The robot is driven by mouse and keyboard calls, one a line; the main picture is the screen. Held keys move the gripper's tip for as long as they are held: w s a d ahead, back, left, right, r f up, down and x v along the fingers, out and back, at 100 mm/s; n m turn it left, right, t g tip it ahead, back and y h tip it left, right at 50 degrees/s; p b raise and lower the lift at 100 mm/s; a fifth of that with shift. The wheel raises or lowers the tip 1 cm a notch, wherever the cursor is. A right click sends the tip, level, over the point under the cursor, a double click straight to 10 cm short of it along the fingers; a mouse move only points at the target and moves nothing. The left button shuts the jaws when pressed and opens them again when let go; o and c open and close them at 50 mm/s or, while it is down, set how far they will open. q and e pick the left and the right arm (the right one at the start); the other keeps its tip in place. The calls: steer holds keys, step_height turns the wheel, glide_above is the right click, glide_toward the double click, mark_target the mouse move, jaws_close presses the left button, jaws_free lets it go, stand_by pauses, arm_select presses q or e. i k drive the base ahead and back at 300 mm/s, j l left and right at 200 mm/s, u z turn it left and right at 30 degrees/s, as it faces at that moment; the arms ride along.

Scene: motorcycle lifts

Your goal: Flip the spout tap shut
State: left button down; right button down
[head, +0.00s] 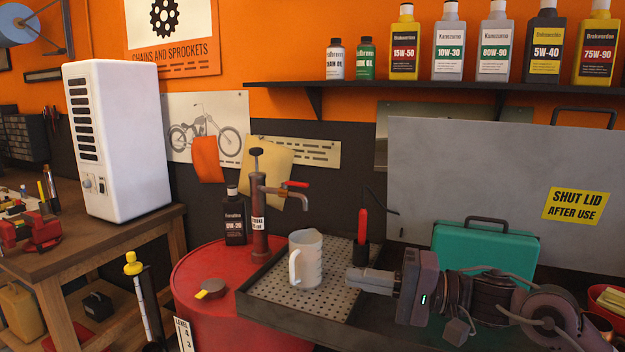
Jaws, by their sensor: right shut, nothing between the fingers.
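The drum pump (259,215) stands upright on the red drum, its spout (292,196) reaching right and bending down. The spout tap has a small red lever (296,184), which lies roughly level above the spout. A white measuring jug (305,258) stands on the perforated tray, to the lower right of the spout. My right gripper (352,279) is shut and empty, low over the tray's right side. It points left toward the jug with a small gap in the picture, and is below and right of the tap lever. My left gripper is out of view.
The red drum (200,290) carries a dark oil bottle (235,220) and a loose cap (211,288). A red-handled tool (362,225) stands upright behind my right gripper. A teal case (485,250) and a large grey lid (470,180) are behind my right arm.

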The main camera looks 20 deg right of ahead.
mark_target(284, 185)
steer(key=i+l, duration=0.4)
steer(key=i, duration=0.15)
steer(key=i+l, duration=0.8)
steer(key=i, duration=0.25)
